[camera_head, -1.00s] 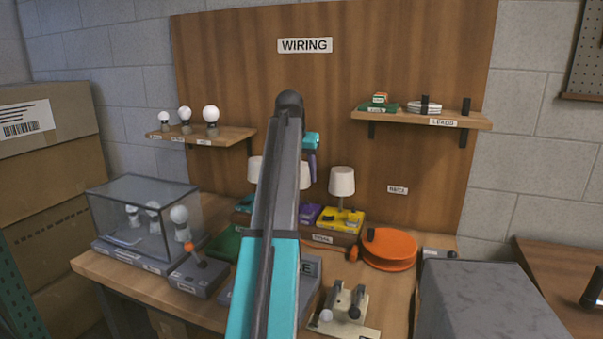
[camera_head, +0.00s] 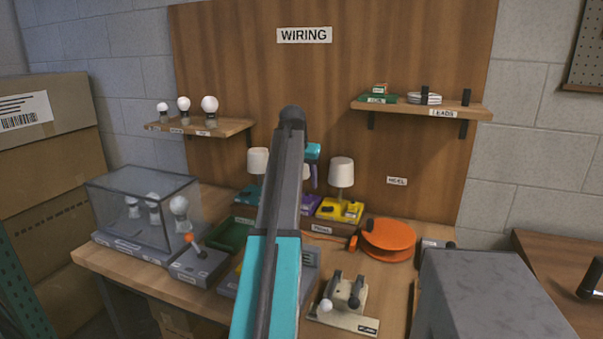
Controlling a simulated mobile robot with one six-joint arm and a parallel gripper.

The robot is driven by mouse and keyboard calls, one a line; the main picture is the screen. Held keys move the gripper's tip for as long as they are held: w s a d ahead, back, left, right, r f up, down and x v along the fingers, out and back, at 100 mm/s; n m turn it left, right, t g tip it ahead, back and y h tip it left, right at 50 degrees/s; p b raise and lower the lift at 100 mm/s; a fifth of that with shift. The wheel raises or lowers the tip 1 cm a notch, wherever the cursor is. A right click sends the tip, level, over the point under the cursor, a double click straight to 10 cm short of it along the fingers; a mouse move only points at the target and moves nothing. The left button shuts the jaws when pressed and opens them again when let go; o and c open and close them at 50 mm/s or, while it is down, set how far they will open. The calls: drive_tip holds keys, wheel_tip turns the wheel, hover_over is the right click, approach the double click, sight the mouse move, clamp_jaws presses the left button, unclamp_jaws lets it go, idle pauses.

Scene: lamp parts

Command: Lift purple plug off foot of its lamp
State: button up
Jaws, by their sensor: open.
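The purple lamp foot (camera_head: 312,204) stands on the bench at the back, between a teal lamp foot and a yellow one. Its pale shade (camera_head: 306,173) is mostly hidden behind my arm and wrist. I cannot make out the purple plug separately on the foot. My gripper (camera_head: 314,184) hangs below my teal wrist, just above and in front of the purple lamp. It shows only as a small dark purplish shape, partly covered by my arm. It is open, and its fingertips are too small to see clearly.
The yellow lamp (camera_head: 341,173) stands close on the right, the teal lamp (camera_head: 258,160) on the left. An orange reel (camera_head: 388,240) lies right of them. A glass case (camera_head: 145,212) stands at left. A shelf (camera_head: 465,112) hangs above right.

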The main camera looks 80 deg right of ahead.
sight(306, 193)
drive_tip(key=shift+x, duration=3.2)
clamp_jaws()
drive_tip(key=shift+r+p, duration=0.75)
drive_tip(key=shift+r, duration=0.1)
drive_tip(key=shift+r+p, duration=1.6)
drive_tip(key=shift+r, duration=0.7)
